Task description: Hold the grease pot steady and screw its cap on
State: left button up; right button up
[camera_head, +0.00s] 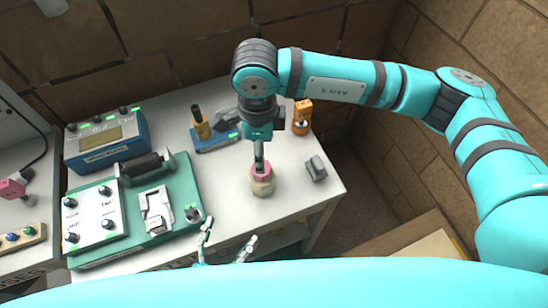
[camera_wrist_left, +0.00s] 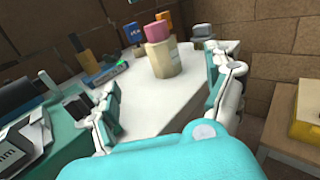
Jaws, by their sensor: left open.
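The grease pot (camera_head: 262,188) is a cream, faceted jar standing upright near the front right of the white table. A pink cap (camera_head: 263,170) sits at its top; I cannot tell how tightly. Pot (camera_wrist_left: 163,60) and cap (camera_wrist_left: 157,31) also show in the left wrist view, ahead of and between my left fingers. My left gripper (camera_head: 226,243) is open and empty, short of the pot at the table's front edge. My right gripper (camera_head: 259,164) points down over the cap in the head view. Its fingers look like one narrow grey shape, so their opening and any contact are unclear.
A grey block (camera_head: 316,168) lies right of the pot. An orange item (camera_head: 302,117) and a blue stand (camera_head: 215,137) with a yellow-and-black bottle are behind. A green panel (camera_head: 140,210) and a blue meter (camera_head: 105,138) fill the left. Bare table lies in front of the pot.

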aim_at(264, 190)
jog(key=shift+w+d, duration=0.2)
jog(key=shift+s+a+r, duration=0.3)
jog(key=shift+s+a, duration=0.1)
jog(key=shift+s, duration=0.25)
jog(key=shift+w, duration=0.1)
pick_arm(q)
jog(key=x, duration=1.7)
jog(key=shift+r, duration=0.2)
pick_arm(e)
jog(key=shift+w+d, duration=0.15)
pick_arm(q)
jog(key=shift+s, duration=0.1)
grip_shut()
